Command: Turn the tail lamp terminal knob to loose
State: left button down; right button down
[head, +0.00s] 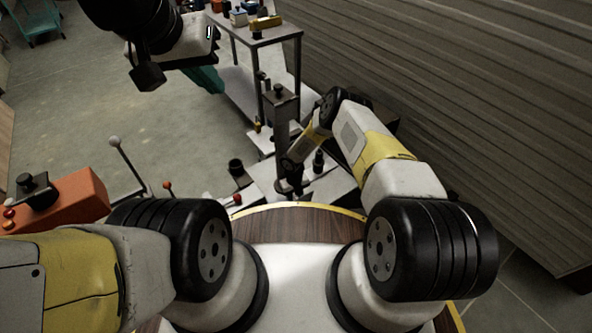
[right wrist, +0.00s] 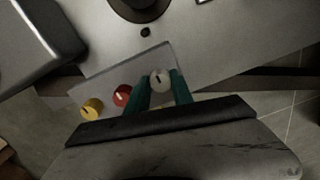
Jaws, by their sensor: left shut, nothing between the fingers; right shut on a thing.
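In the right wrist view a row of small knobs sits on a grey panel (right wrist: 108,82): a yellow knob (right wrist: 92,108), a red knob (right wrist: 122,95) and a white knob (right wrist: 159,80) with a dark pointer line. My right gripper (right wrist: 162,88) has its teal fingers on either side of the white knob and is shut on it. No lettering is readable, so I cannot tell which knob is the tail lamp one. In the head view the right gripper's fingertips are hidden by the arm. My left gripper (head: 207,78) is shut and empty, high at the upper left.
A metal bench (head: 262,42) with small items stands at the back, near a ribbed wall (head: 470,90). An orange box (head: 75,198) with a black knob is at the left, near levers with ball tops. A dark round part (right wrist: 140,5) is above the panel. Open floor lies left of centre.

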jog(key=c, duration=1.1)
grip_release()
jog(key=shift+s+a+r, duration=0.1)
jog(key=shift+a+r, duration=0.05)
jog(key=shift+r, duration=3.75)
